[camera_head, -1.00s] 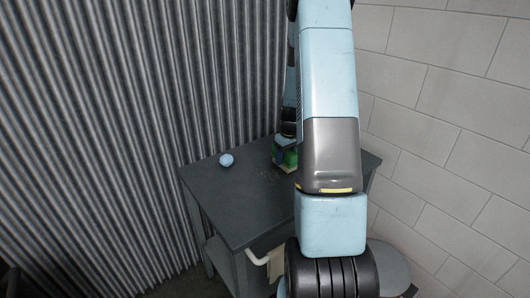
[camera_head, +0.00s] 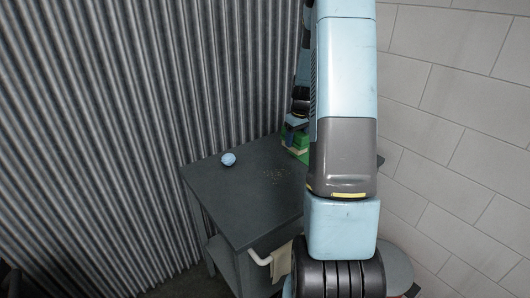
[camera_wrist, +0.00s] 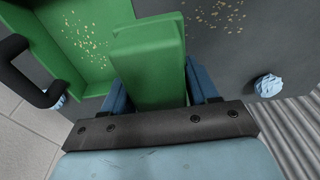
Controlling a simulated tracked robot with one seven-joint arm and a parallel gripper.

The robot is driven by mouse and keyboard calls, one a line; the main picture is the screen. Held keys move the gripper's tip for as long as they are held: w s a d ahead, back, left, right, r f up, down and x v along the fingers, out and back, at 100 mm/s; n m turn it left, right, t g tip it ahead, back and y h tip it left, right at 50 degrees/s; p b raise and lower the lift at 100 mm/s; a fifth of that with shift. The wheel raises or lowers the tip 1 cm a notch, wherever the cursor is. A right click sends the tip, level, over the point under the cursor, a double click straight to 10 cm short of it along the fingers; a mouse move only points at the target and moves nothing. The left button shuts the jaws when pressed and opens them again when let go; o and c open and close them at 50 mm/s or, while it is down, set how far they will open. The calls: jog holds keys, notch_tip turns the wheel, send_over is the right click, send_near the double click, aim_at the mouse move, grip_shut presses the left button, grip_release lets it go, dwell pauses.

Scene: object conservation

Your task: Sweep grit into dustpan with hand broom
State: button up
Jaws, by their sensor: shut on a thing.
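My gripper (camera_wrist: 158,88) is shut on a green hand broom (camera_wrist: 150,50), whose block sits between the blue fingers. The green dustpan (camera_wrist: 42,32) lies left of the broom in the wrist view, with a black handle (camera_wrist: 14,75). Some tan grit (camera_wrist: 85,40) lies in the pan. More grit (camera_wrist: 222,14) lies on the dark table beyond the broom; it shows as faint specks in the head view (camera_head: 272,176). The broom overlaps the pan's edge in the wrist view; I cannot tell if they touch. In the head view my arm partly hides the green pieces (camera_head: 298,146).
A crumpled pale blue ball (camera_wrist: 268,85) lies on the table, also seen in the head view (camera_head: 228,159). The dark table (camera_head: 245,205) has a pale rail with a cloth (camera_head: 281,262) at its front. A corrugated wall and a block wall stand close behind.

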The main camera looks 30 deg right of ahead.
jog(key=shift+r, duration=0.9)
